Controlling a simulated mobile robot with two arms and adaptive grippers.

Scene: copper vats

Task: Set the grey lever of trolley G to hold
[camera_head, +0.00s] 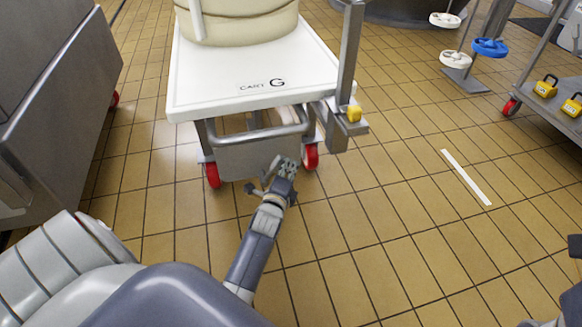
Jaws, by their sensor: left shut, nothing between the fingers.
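Trolley G (220,83) stands ahead with a white deck marked G, red wheels and a cream vessel on it. A grey bent bar (262,134), which looks like the grey lever, runs across its near end below the deck, in front of a grey plate (255,160). I cannot tell its setting. My left gripper (284,165) is shut and empty, just in front of the plate's lower right part, below the bar. I cannot tell whether it touches the trolley. Only dark parts of my right arm show at the right edge; its fingers cannot be made out.
A yellow block (354,114) sits on a bracket by the trolley's upright post (349,55). A grey metal cabinet (60,90) stands at left. A rack with yellow padlocks (546,87) and valve wheels (490,47) are at right. Tiled floor between is clear, with a white strip (465,177).

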